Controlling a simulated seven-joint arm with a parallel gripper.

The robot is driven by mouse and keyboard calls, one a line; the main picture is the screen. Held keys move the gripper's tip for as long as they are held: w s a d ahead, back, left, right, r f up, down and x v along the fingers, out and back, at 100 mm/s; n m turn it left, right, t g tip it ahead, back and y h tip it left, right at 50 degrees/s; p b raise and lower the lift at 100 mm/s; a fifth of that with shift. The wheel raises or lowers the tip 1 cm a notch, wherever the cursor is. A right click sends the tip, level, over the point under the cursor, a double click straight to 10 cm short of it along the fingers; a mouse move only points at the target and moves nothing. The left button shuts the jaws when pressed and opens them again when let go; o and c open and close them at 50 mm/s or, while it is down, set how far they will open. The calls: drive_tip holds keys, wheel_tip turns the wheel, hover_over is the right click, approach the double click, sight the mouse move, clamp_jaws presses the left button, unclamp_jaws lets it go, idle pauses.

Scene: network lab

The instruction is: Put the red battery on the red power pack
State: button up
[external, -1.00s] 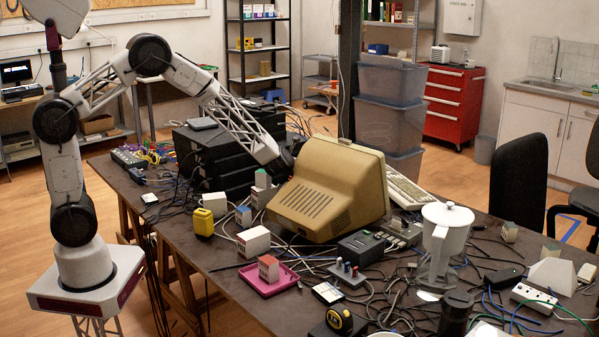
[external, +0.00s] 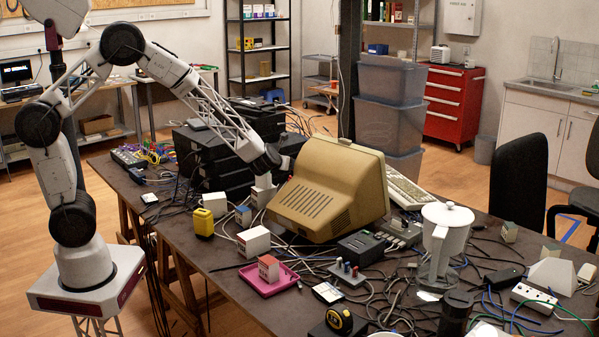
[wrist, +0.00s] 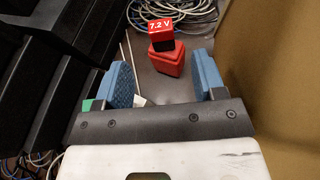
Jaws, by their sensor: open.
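In the wrist view, a small black block with a red face marked "7.2 V" (wrist: 161,30) stands beyond my fingertips. A plain red block (wrist: 167,63) shows directly below it in the picture. The two overlap there, and I cannot tell whether one rests on the other. I also cannot tell for sure which is the battery and which the power pack. My gripper (wrist: 163,70) is open, with blue pads either side of the red block and gaps between. In the external view my gripper (external: 272,162) is low, left of the beige monitor; the red blocks cannot be made out there.
The beige monitor (external: 330,190) stands close on the right of my gripper. Black stacked equipment (external: 215,155) stands on its left. Coiled cables (wrist: 180,12) lie beyond the blocks.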

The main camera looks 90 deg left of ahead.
drive_tip(key=shift+s+d+r, duration=0.15)
drive_tip(key=shift+s+d, duration=0.05)
drive_tip(key=shift+d, duration=0.15)
drive_tip(key=shift+d+r, duration=0.1)
idle(0.7)
drive_tip(key=s+d+r+n+g+h, duration=0.1)
drive_tip(key=s+d+r+n+g, duration=0.1)
drive_tip(key=s+d+r+n, duration=0.6)
drive_tip(key=s+d+r+n+g+h, duration=0.1)
drive_tip(key=s+d+r+n, duration=0.25)
drive_tip(key=d+r, duration=0.5)
drive_tip(key=s+d+r+n+h, duration=0.1)
drive_tip(key=s+d+n+h, duration=0.4)
drive_tip(key=s+d, duration=0.7)
drive_tip(key=s+d+r+n+h, duration=0.1)
drive_tip(key=s+d+n+h, duration=0.4)
drive_tip(key=s+d, duration=0.7)
drive_tip(key=d, duration=0.6)
drive_tip(key=shift+s+n+h, duration=0.2)
drive_tip(key=shift+n+h, duration=0.1)
drive_tip(key=shift+n, duration=0.05)
